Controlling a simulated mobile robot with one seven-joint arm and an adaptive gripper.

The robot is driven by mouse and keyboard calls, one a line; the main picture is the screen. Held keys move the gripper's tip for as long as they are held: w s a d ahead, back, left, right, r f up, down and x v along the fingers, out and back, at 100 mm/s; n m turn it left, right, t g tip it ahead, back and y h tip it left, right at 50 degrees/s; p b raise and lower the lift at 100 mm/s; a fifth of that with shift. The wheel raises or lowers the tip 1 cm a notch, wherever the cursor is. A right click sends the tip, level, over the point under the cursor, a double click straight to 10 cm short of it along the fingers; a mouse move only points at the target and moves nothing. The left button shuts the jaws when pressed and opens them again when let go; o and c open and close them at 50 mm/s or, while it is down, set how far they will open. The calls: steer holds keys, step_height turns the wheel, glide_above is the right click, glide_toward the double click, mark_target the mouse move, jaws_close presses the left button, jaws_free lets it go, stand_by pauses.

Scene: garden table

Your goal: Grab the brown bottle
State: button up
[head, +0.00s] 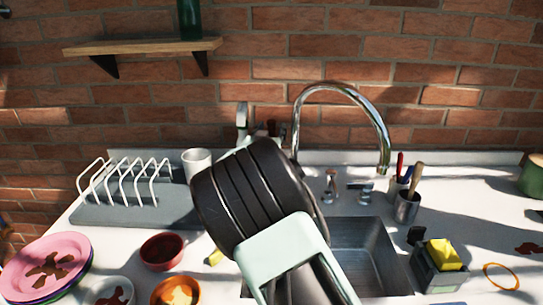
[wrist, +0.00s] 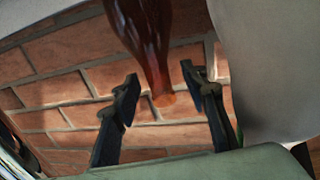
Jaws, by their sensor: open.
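The brown bottle (wrist: 150,32) shows in the wrist view as dark red-brown glass entering from the top edge, its narrow end pointing down the picture. My gripper (wrist: 160,80) is open, with one dark finger to each side of the bottle's narrow end. Gaps show between the fingers and the glass, so nothing is gripped. In the head view my arm covers most of the area around the gripper, and I cannot clearly make out the bottle there.
A white cup (head: 197,163) and a white dish rack (head: 125,183) stand left of my arm. The sink (head: 368,255) and curved tap (head: 345,90) are to the right. Bowls (head: 162,252) and pink plates (head: 45,262) sit front left. A shelf (head: 140,46) hangs on the brick wall.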

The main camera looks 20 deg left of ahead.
steer(key=shift+w, duration=0.35)
jaws_close()
